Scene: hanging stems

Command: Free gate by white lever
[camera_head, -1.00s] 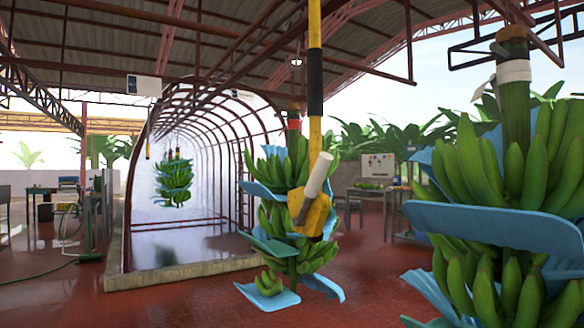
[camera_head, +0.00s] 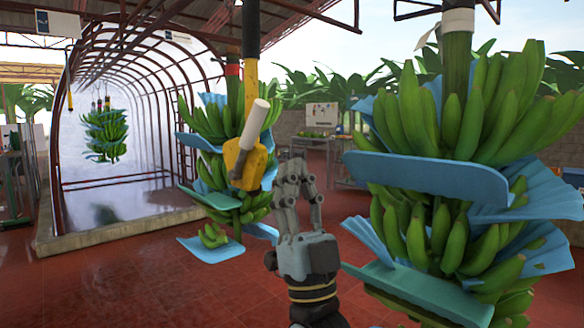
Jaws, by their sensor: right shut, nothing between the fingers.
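The white lever (camera_head: 254,124) is a pale cylinder tilted up and to the right on a yellow gate body (camera_head: 246,165). The yellow body hangs at the lower end of a yellow and black pole (camera_head: 251,70). My right gripper (camera_head: 292,165) points upward, just right of and a little below the lever in the picture. Its fingers are shut with nothing between them. It appears apart from the lever; the depth between them is hard to tell. My left gripper is not in view.
A large hanging banana stem (camera_head: 440,110) with blue sheets (camera_head: 430,176) fills the right side, close to my right gripper. Another stem (camera_head: 208,122) hangs behind the gate. An arched tunnel (camera_head: 130,110) stands at left. Red floor (camera_head: 130,270) is open at lower left.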

